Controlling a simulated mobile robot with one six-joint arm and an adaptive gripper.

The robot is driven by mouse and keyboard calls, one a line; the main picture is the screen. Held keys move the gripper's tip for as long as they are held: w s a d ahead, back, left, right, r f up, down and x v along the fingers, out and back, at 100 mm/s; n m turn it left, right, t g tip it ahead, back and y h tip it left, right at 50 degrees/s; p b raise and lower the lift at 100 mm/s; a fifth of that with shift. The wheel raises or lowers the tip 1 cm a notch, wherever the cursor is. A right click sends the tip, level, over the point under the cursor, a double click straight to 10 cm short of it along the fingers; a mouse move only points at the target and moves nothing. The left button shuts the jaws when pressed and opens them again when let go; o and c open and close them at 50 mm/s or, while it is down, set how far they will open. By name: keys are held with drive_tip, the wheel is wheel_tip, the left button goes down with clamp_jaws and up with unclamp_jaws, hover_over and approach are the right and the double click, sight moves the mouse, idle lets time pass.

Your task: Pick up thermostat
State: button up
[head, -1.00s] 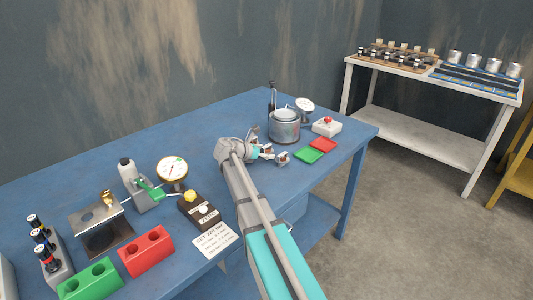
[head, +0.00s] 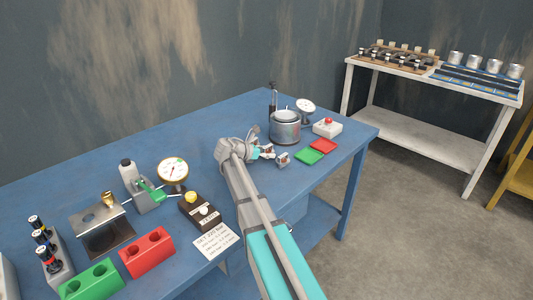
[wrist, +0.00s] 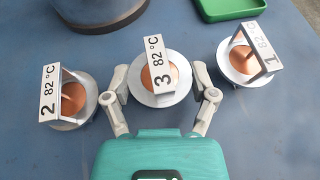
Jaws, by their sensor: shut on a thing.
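Three thermostats with flat metal flanges, copper domes and white "82 °C" tags sit in a row in the wrist view. Thermostat 3 (wrist: 165,62) is in the middle, between the two fingers of my gripper (wrist: 163,92), which is shut on it. Thermostat 2 (wrist: 72,98) is on the left and thermostat 1 (wrist: 240,62) on the right, both outside the fingers. In the head view my gripper (head: 262,153) is low over the blue table, and one thermostat (head: 284,159) shows to its right. I cannot tell whether thermostat 3 is clear of the table.
A metal pot (head: 285,127) stands behind the gripper on the blue table (head: 235,118). A green tray (head: 309,156), a red tray (head: 323,145) and a white box with a red button (head: 327,129) lie to the right. Gauges and blocks fill the left side.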

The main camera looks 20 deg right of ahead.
drive_tip(key=shift+r+p, duration=1.3)
drive_tip(key=shift+r, duration=0.15)
drive_tip(key=s+d+r+p, duration=0.1)
drive_tip(key=s+r+p, duration=0.8)
drive_tip(key=s, duration=0.5)
drive_tip(key=shift+r+p, duration=0.35)
